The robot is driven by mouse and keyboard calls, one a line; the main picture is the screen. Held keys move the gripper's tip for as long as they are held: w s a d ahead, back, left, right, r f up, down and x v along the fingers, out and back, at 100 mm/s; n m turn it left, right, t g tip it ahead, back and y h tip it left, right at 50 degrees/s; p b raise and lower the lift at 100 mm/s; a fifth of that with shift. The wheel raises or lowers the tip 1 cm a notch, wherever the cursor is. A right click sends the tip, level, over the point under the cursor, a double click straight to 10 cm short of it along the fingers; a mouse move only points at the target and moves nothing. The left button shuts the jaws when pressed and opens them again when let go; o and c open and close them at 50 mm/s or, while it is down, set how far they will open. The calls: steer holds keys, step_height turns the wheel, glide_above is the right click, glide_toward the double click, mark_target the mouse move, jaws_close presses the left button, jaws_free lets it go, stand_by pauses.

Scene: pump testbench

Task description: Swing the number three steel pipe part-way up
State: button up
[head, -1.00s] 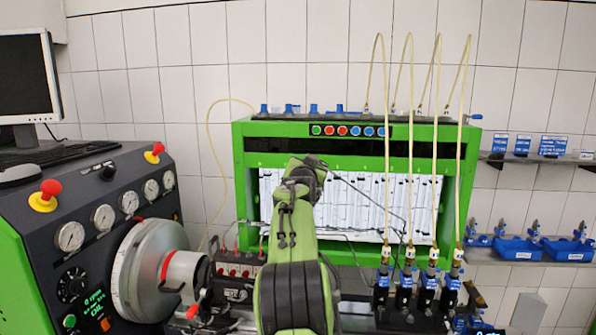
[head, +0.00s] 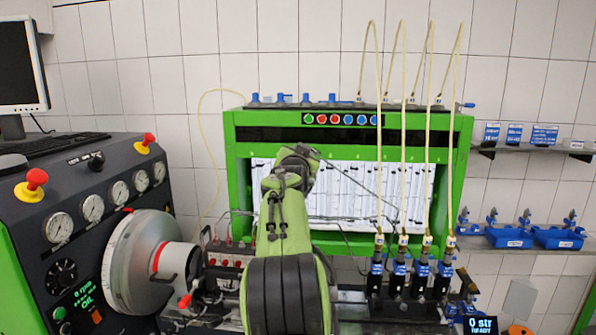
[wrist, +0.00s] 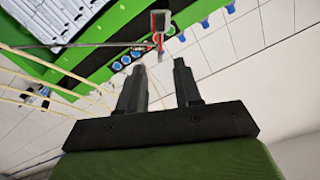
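A thin dark steel pipe (head: 350,181) slants in the head view from beside my wrist down to the right, behind the hoses. I cannot read a number on it. In the wrist view a thin grey pipe (wrist: 75,46) runs in from the left. It meets a small grey block with red edges (wrist: 159,22), just beyond my fingertips. My gripper (wrist: 157,76) is open, with its two dark fingers apart and no pipe visibly clamped between them. In the head view my arm hides the fingers. Another steel pipe (head: 338,228) lies low along the bench front.
The green test cabinet (head: 455,140) stands right behind my arm. Pale hoses (head: 404,130) hang down to upright injectors (head: 421,270) at the right. A grey drive wheel (head: 130,262) and a control panel (head: 100,185) stand left. Blue trays (head: 508,237) sit on a right shelf.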

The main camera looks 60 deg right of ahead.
steer(key=b+v, duration=0.4)
steer(key=v, duration=0.8)
steer(key=shift+s+a, duration=0.15)
steer(key=shift+a, duration=0.15)
steer(key=shift+f, duration=0.1)
